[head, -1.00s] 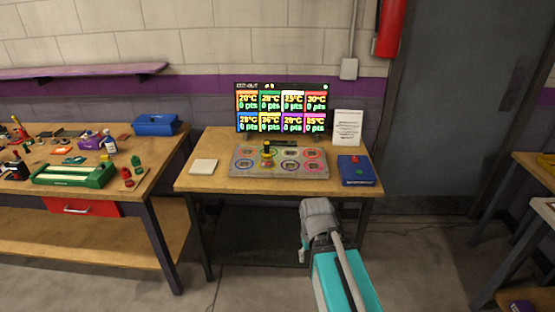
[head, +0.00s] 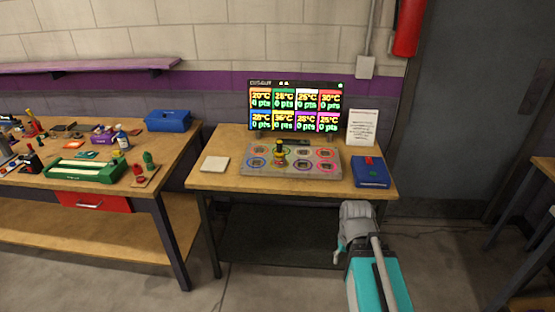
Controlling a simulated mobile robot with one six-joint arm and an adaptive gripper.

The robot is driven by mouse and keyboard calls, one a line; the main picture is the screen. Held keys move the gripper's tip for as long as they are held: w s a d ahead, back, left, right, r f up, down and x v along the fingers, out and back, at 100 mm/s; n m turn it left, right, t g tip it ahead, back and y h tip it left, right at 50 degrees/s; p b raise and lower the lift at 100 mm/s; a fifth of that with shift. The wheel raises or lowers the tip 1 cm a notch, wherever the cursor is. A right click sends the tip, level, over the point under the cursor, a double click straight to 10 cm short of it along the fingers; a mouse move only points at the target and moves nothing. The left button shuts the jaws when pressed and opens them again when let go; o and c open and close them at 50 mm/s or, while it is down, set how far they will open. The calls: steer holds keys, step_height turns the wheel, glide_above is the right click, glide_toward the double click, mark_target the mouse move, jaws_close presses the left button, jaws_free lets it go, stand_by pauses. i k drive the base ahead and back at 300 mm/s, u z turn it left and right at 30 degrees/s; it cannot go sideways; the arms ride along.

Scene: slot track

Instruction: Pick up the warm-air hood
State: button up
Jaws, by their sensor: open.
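A small upright black and yellow piece (head: 280,152) stands on the grey panel with coloured rings (head: 330,170) on the middle table. It may be the warm-air hood, but it is too small to tell. My gripper (head: 341,250) is in front of the table and below its top, at the lower right. It is open and seems empty, well apart from the piece. Its fingers are small and partly hidden by my arm.
A screen with temperatures (head: 297,108) and a white sign (head: 362,128) stand behind the panel. A blue box (head: 371,172) lies to its right, a pale square pad (head: 215,164) to its left. The left bench (head: 150,185) holds several tools. Floor in front is free.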

mark_target(279, 161)
steer(key=z, duration=0.05)
steer(key=i, duration=1)
